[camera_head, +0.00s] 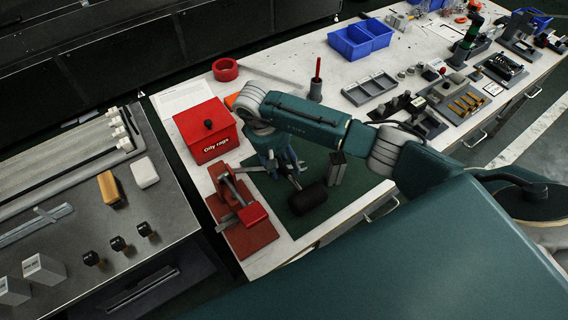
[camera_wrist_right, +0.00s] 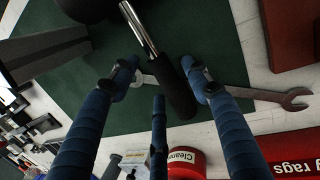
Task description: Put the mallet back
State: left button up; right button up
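The mallet lies on the green mat (camera_head: 325,210) on the white workbench. Its black head (camera_head: 307,198) shows in the head view; in the wrist view its metal shaft (camera_wrist_right: 138,28) leads to a black grip (camera_wrist_right: 175,88). My right gripper (camera_head: 287,170) is over the grip, pointing down. In the wrist view its blue fingers (camera_wrist_right: 165,78) are spread on both sides of the grip, with visible gaps. A steel wrench (camera_wrist_right: 265,95) lies beside and partly behind the grip. My left gripper is not in view.
A red vise (camera_head: 252,213) stands left of the mallet, and a red rags box (camera_head: 205,135) behind it. A dark grey upright block (camera_head: 337,166) stands right of the mallet.

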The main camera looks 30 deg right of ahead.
jog(key=shift+r, duration=0.25)
jog(key=shift+w+a+r, duration=0.15)
jog(key=shift+r, duration=0.15)
jog(key=s+b+v, duration=0.1)
jog(key=b+v, duration=0.1)
jog(key=v, duration=0.9)
jog(key=shift+w+b, duration=0.35)
jog(key=shift+w, duration=0.05)
jog(key=shift+s, duration=0.1)
